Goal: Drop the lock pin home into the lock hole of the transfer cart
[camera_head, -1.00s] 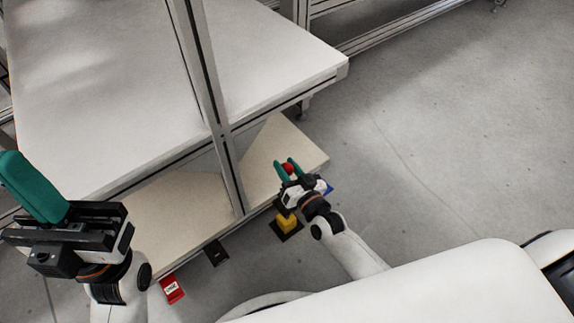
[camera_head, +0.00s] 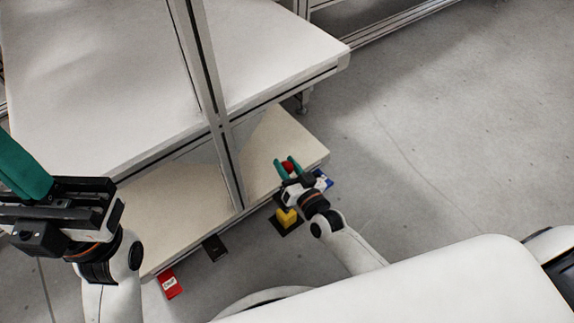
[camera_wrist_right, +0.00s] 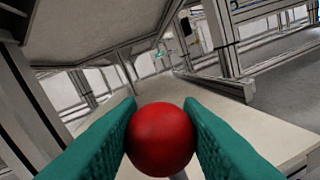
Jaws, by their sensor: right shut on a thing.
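The lock pin shows as a round red knob (camera_head: 288,167) between the teal fingers of my right gripper (camera_head: 285,161). In the right wrist view the red knob (camera_wrist_right: 160,139) fills the gap between both fingers (camera_wrist_right: 161,118), which press on its sides. The pin's shaft is mostly hidden behind the knob. My right gripper is over the front right edge of a low beige deck (camera_head: 274,148), which looks like part of the transfer cart. I cannot make out the lock hole. My left gripper (camera_head: 22,165) is at the far left, cut by the frame, its opening unclear.
A white tabletop (camera_head: 95,75) on a metal frame with an upright post (camera_head: 228,165) stands above the deck. Near the deck's front edge are a yellow block (camera_head: 287,217), a blue part (camera_head: 323,180), a black plate (camera_head: 214,248) and a red label (camera_head: 171,285). The right floor is clear.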

